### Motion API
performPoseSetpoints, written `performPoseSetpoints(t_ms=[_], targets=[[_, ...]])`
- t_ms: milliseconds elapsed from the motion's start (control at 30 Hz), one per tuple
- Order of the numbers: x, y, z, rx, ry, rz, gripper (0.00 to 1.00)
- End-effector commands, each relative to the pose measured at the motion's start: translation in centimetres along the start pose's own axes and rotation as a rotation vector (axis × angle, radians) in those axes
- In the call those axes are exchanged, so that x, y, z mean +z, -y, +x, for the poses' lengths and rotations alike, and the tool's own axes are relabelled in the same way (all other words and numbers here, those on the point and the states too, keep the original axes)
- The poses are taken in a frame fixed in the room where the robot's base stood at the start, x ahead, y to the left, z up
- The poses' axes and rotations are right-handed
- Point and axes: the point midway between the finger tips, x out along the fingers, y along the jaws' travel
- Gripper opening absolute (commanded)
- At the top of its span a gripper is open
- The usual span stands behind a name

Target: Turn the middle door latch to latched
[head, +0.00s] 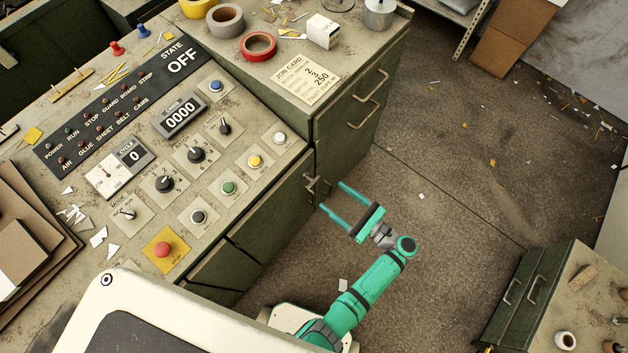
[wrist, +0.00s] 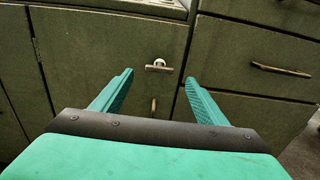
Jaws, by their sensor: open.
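The middle door (wrist: 85,50) is a dark green panel in the cabinet front below the control console. Its latch (wrist: 159,67) is a small metal bar on a round pivot, lying about level across the door near its right edge in the wrist view. In the head view the latch (head: 310,180) is small, beside the gripper's far finger. My gripper (head: 331,196) is open and empty, with green fingers pointing at the door. In the wrist view the latch lies between the fingertips (wrist: 159,76), and I see no contact.
A small pull handle (wrist: 153,105) sits just below the latch. A drawer with a bar handle (wrist: 281,70) is to the right. The console (head: 150,170) overhangs at left. The floor (head: 440,180) right of my arm is mostly clear, with scattered scraps.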

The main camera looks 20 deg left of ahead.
Motion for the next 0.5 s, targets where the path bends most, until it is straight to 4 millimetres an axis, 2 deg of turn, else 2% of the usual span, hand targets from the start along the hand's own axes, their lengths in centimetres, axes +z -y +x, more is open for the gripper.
performPoseSetpoints(t_ms=[300, 500], targets=[[-0.1, -0.1, 5.4, 0.001, -0.002, -0.002, 0.67], [-0.1, 0.0, 8.2, -0.001, -0.004, -0.002, 0.67]])
